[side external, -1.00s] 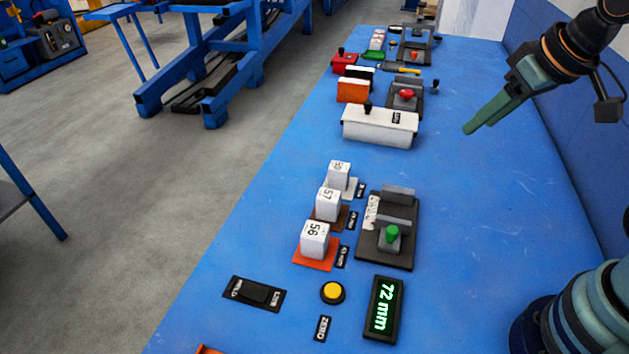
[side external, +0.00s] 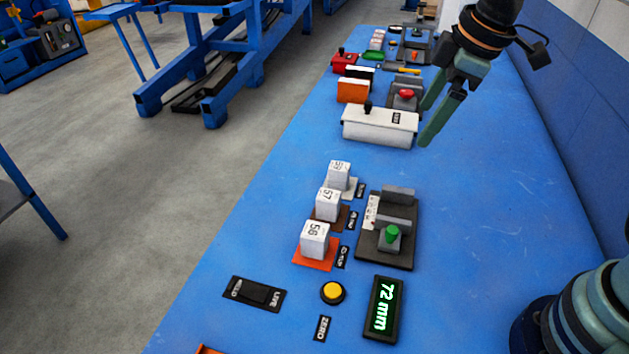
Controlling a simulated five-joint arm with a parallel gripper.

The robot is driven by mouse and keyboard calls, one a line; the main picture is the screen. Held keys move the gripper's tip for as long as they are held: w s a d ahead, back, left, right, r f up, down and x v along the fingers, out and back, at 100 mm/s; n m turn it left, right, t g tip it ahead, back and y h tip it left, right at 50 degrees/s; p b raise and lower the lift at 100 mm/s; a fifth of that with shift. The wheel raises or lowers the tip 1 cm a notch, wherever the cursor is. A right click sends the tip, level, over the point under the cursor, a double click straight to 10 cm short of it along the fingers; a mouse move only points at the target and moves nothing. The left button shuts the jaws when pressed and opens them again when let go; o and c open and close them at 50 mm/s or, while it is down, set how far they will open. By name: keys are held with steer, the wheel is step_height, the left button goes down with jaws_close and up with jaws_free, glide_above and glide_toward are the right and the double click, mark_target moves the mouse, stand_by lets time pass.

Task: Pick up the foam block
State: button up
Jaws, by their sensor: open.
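My gripper (side external: 423,126) is open and empty, above the table's far half. Its two green fingers point down and left, the nearer tip just right of the white box's right end. No part is labelled as foam, so I cannot tell for certain which is the foam block. An orange block (side external: 353,90) stands behind the white box, with a dark, pale-edged block (side external: 360,74) behind it. Numbered white blocks stand nearer: one marked 56 (side external: 314,239) on an orange pad, one marked 57 (side external: 328,204) on a brown pad, and a farther one (side external: 339,176) on a pale pad.
A white box (side external: 379,126) with a black knob lies across the blue table (side external: 490,220). A dark fixture with a green knob (side external: 391,234) is nearer. A yellow button (side external: 332,292) and a display reading 72 mm (side external: 383,308) are in front. The table's right side is clear.

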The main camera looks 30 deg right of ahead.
steer(key=w+a+f+n+g, duration=0.2)
steer(key=w+a+f+n, duration=0.15)
steer(key=a+n, duration=0.45)
steer(key=n+g, duration=0.2)
steer(key=n, duration=0.7)
glide_above(316, 228)
step_height(316, 228, down, 7)
steer(key=shift+h, duration=0.4)
steer(key=f, duration=0.6)
steer(key=shift+s+a+f, duration=0.15)
steer(key=shift+a+f, duration=0.05)
steer(key=shift+f, duration=0.15)
steer(key=shift+d+f, duration=0.2)
steer(key=shift+f, duration=2.5)
jaws_close()
steer(key=shift+r, duration=0.1)
